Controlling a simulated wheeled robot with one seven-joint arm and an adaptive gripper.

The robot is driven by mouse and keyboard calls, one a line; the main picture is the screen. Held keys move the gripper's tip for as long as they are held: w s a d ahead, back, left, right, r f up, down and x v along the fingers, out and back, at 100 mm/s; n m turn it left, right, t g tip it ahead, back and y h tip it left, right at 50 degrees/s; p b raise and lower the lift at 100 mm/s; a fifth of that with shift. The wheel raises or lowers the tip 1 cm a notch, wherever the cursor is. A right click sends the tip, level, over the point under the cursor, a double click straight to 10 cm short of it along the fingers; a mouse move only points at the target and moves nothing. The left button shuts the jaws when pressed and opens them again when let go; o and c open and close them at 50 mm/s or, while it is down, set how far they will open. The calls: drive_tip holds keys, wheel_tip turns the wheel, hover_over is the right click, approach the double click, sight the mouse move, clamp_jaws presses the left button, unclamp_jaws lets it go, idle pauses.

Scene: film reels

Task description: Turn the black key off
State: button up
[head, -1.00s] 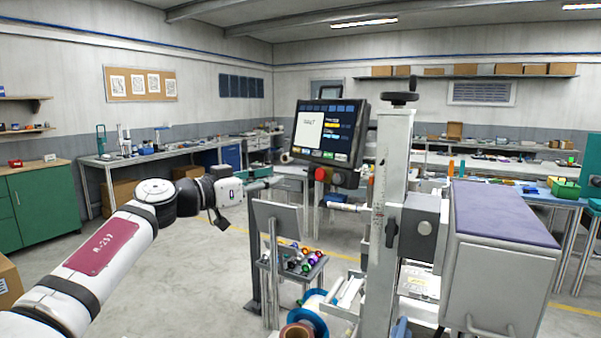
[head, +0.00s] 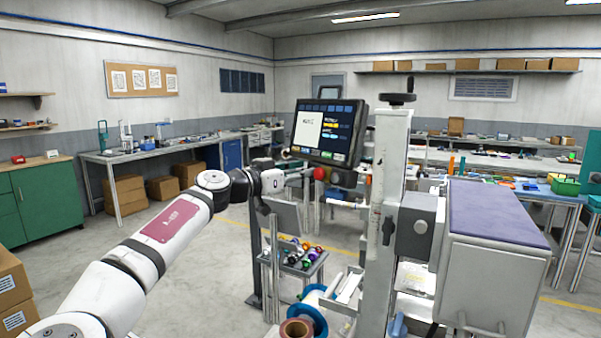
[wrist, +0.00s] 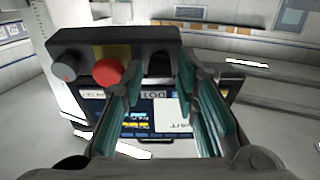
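The control box (wrist: 95,42) hangs below the monitor (head: 327,130) and fills the upper left of the wrist view, which looks upside down. It carries a grey knob, a red button (wrist: 108,73) and, beside the button, a dark piece (wrist: 160,66) that appears to be the black key. My gripper (wrist: 163,80) is open, its two teal fingers apart on either side of the dark piece. Contact cannot be told. In the head view my gripper (head: 300,174) reaches the left end of the box, and the key cannot be made out there.
The red button (head: 320,174) is close beside my gripper. A grey machine column (head: 388,200) with a hand wheel stands to the right. A small tray of coloured spools (head: 300,255) is below, next to a tilted grey plate (head: 285,216).

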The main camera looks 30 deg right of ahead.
clamp_jaws()
drive_tip(key=shift+s+r+n+t+y+p, duration=0.1)
drive_tip(key=shift+n+t+y+p, duration=0.4)
drive_tip(key=shift+n+p, duration=2.05)
drive_tip(key=shift+s+r+n+t+y+p, duration=0.1)
drive_tip(key=shift+n+t+y+p, duration=0.5)
drive_tip(key=shift+n, duration=3.4)
drive_tip(key=shift+r+n+t+y+p, duration=0.1)
drive_tip(key=shift+n+y+p, duration=0.5)
drive_tip(key=shift+n+p, duration=2.15)
drive_tip(key=shift+f+n+b, duration=0.1)
drive_tip(key=shift+n+b, duration=0.35)
drive_tip(key=shift+n, duration=0.25)
drive_tip(key=shift+o, duration=0.8)
unclamp_jaws()
